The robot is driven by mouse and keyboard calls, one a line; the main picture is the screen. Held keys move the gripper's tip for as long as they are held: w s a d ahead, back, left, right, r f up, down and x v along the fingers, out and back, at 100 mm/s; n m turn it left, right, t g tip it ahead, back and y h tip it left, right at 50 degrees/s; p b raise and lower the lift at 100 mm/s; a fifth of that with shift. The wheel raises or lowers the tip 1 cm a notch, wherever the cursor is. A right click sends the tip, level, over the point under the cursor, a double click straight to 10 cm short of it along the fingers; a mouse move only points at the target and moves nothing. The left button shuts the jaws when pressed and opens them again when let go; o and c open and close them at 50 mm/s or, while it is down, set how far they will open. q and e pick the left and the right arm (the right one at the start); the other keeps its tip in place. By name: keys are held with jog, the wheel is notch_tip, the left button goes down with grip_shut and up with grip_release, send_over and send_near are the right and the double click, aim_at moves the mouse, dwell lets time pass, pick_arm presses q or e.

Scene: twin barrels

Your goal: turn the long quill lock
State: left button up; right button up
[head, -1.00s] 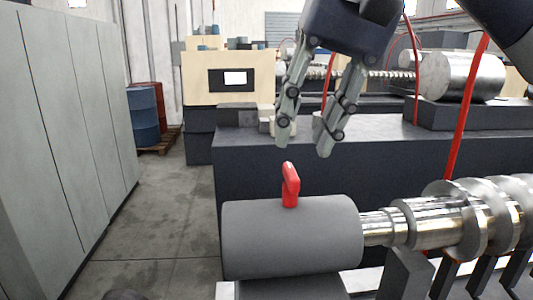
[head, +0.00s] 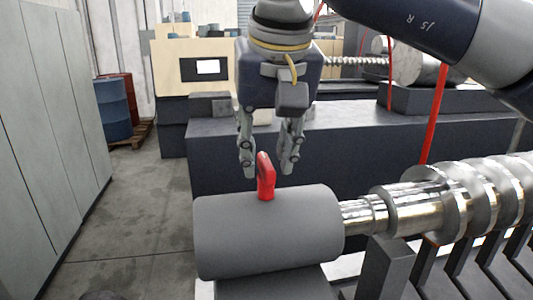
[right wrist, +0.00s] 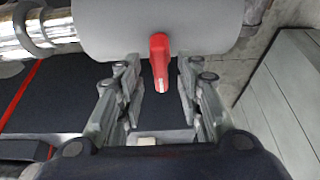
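The quill lock is a red lever (head: 265,176) standing up from the top of a grey cylinder (head: 268,230). In the right wrist view the red lever (right wrist: 160,62) lies between my two fingers, with a gap on each side. My right gripper (head: 267,172) is open and points down just above the cylinder, its fingers to the left and right of the lever. It also shows open in the right wrist view (right wrist: 160,88). My left gripper is not in view.
A shiny screw shaft (head: 440,205) runs right from the cylinder over dark supports. A dark machine bed (head: 350,155) stands behind. Grey cabinets (head: 50,140) line the left, with a blue barrel (head: 112,108) beyond. The floor (head: 130,220) between is clear.

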jog(key=shift+w+f, duration=0.1)
jog(key=shift+f, duration=0.4)
jog(key=shift+c, duration=0.3)
grip_shut()
jog(key=shift+r, duration=0.1)
